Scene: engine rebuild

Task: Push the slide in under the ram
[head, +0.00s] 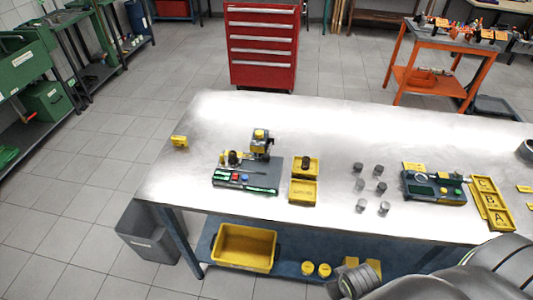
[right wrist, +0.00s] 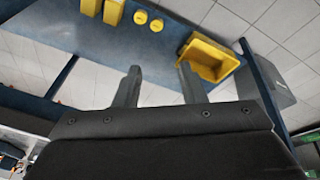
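A small press (head: 261,143) with a yellow head, the ram unit, stands at the back of a dark fixture base (head: 268,173) on the left part of the bench. The slide (head: 234,158) appears to be the dark piece with an upright part at the left of the base, out to the left of the ram. Small red and blue buttons sit at the front of the base. My right gripper (right wrist: 155,85) is open and empty in the right wrist view, with its two fingers apart. My left gripper is in neither view.
Yellow trays (head: 304,191) stand right of the press, one holding a dark part. Several grey cylinders (head: 360,185) stand mid-bench. A second fixture (head: 434,187) and lettered yellow trays (head: 491,204) are at the right. A yellow bin (head: 244,248) sits on the lower shelf.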

